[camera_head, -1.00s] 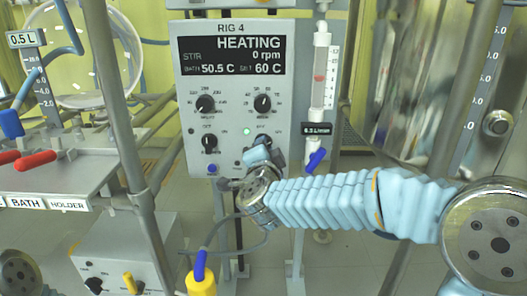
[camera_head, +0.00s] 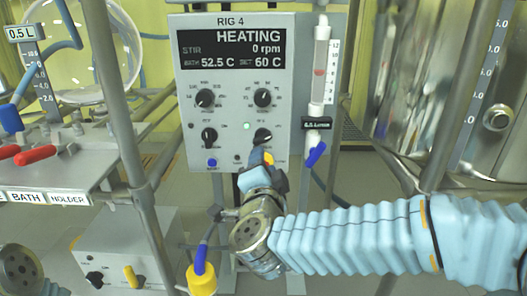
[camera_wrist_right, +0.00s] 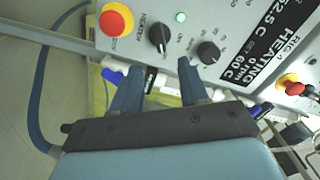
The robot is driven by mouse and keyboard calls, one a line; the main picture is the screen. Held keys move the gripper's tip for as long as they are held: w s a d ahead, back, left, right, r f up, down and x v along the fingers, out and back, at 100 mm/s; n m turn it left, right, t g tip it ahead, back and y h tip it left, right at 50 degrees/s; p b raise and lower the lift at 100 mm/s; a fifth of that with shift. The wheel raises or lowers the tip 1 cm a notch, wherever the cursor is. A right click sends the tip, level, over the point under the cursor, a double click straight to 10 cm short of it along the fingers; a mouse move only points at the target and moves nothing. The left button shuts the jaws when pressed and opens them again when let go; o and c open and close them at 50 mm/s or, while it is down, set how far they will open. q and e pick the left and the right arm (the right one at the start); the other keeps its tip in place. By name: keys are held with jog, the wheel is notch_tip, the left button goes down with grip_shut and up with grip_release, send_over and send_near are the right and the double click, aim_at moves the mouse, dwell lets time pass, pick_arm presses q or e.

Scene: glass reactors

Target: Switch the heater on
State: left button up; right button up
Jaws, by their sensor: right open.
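The grey RIG 4 control box (camera_head: 185,95) has a screen (camera_head: 232,49) reading HEATING, 0 rpm, bath 52.5 C, set 60 C. Its heater knob (camera_head: 262,136) is black, at the lower right, beside a lit green lamp (camera_head: 247,126). The knob (camera_wrist_right: 160,38) and lamp (camera_wrist_right: 180,17) also show in the right wrist view. My right gripper (camera_head: 264,167) is just below the knob in the head view. In the wrist view its fingers (camera_wrist_right: 158,78) are apart, with the knob beyond them, apparently not touched. My left gripper is not in view.
A red button on yellow (camera_wrist_right: 116,20) is near the heater knob. A flow tube (camera_head: 320,72) stands right of the box. A metal post (camera_head: 130,150) and a shelf with red handles (camera_head: 35,155) are at left. A steel vessel (camera_head: 420,80) is at right.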

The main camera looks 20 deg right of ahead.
jog(key=shift+v, duration=1.75)
jog(key=w+a+f+n+g+y+p, duration=0.1)
jog(key=w+f+n+g+y+p, duration=0.2)
jog(key=f, duration=0.8)
jog(key=w+a+f+n+g+y+p, duration=0.1)
jog(key=w+a+f+n+g+y, duration=0.3)
jog(key=f, duration=0.8)
jog(key=s+d+f+n+g+p, duration=0.1)
jog(key=s+f+n+g, duration=0.15)
jog(key=f, duration=0.35)
jog(key=s+d+f+n+g, duration=0.1)
jog(key=s+d+f+n, duration=0.1)
jog(key=s+f, duration=0.35)
jog(key=s+f+n+g+y+p, duration=0.1)
jog(key=s+f+g, duration=0.5)
jog(key=s+f, duration=0.6)
jog(key=shift+s+f+n+y+p, duration=0.35)
jog(key=shift+s+n+y, duration=0.25)
jog(key=shift+s, duration=0.15)
jog(key=shift+d, duration=0.1)
